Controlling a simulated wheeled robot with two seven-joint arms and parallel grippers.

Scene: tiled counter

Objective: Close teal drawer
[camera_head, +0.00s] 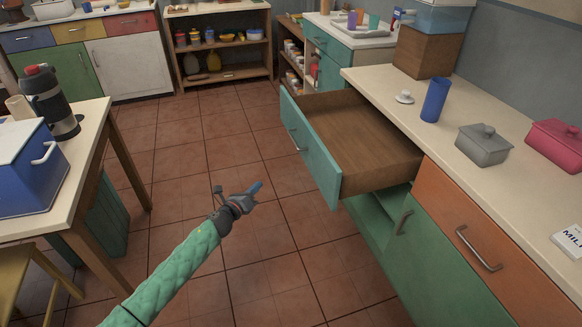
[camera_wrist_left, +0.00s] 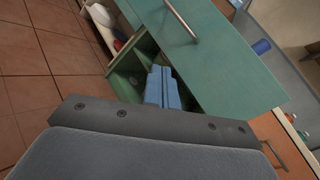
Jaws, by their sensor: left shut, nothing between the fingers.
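The teal drawer (camera_head: 309,152) is pulled well out from the counter on the right, and its brown wooden inside looks empty. Its front has a metal handle (camera_head: 295,138). My left gripper (camera_head: 256,188) is shut and empty, to the left of the drawer front and apart from it over the floor. In the left wrist view the blue fingers (camera_wrist_left: 162,88) are together, with the teal drawer front (camera_wrist_left: 215,55) and its handle (camera_wrist_left: 180,18) beyond them. My right gripper is in neither view.
The counter (camera_head: 385,82) holds a blue cup (camera_head: 436,99), a grey lidded box (camera_head: 483,145) and a pink box (camera_head: 556,143). An orange drawer (camera_head: 490,240) is beside the teal one. A table (camera_head: 95,135) stands at left. Tiled floor between is clear.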

